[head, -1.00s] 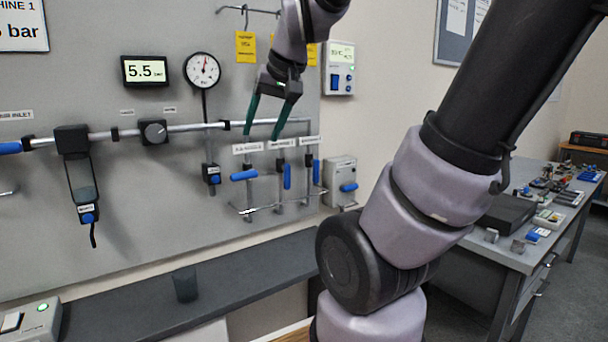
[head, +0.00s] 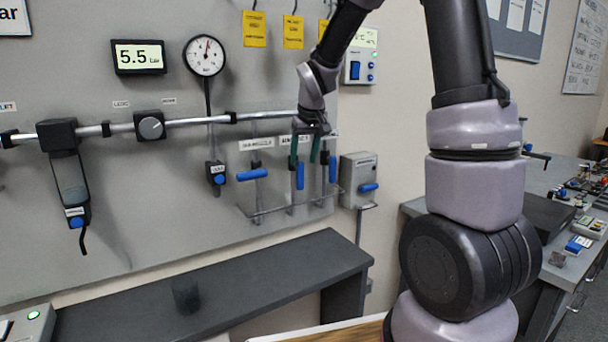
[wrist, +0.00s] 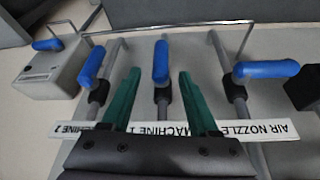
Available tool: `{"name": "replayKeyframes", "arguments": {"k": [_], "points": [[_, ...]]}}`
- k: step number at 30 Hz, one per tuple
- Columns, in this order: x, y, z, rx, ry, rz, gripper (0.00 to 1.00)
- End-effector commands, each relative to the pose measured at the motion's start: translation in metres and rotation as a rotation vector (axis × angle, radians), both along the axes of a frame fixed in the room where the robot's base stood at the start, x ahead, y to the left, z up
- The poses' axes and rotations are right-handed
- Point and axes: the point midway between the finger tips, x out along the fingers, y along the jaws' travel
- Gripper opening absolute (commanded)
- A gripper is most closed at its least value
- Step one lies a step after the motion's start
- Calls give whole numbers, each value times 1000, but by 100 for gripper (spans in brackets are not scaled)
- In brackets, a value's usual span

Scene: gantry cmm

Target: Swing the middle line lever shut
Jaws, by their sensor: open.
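Three blue-handled line levers hang on the wall panel. The middle lever (head: 300,176) points along its upright pipe. It also shows in the wrist view (wrist: 161,62). The left lever (head: 252,174) lies crosswise to its pipe; the right lever (head: 333,168) points along its pipe. My gripper (head: 304,160) has green fingers, is open and empty, and points down at the middle line. In the wrist view, the gripper (wrist: 159,75) has one finger on each side of the middle lever, with gaps at both sides. Whether the fingertips reach its depth is unclear.
A thin metal rail (head: 290,208) runs in front of the pipes below the levers. A grey box with a blue handle (head: 358,180) stands to the right. A pressure gauge (head: 205,56) is at upper left. A dark shelf (head: 220,285) lies below.

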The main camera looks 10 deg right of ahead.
Motion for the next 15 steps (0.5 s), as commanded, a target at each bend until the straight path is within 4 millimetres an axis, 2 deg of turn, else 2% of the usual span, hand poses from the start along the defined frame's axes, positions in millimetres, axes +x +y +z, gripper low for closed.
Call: {"name": "replayKeyframes", "arguments": {"k": [1,6,10,15], "points": [[3,0,-11,0,4,0,61],[15,2,-40,-1,4,0,61],[22,2,-55,0,2,0,61],[26,3,-63,0,0,-1,61]]}}
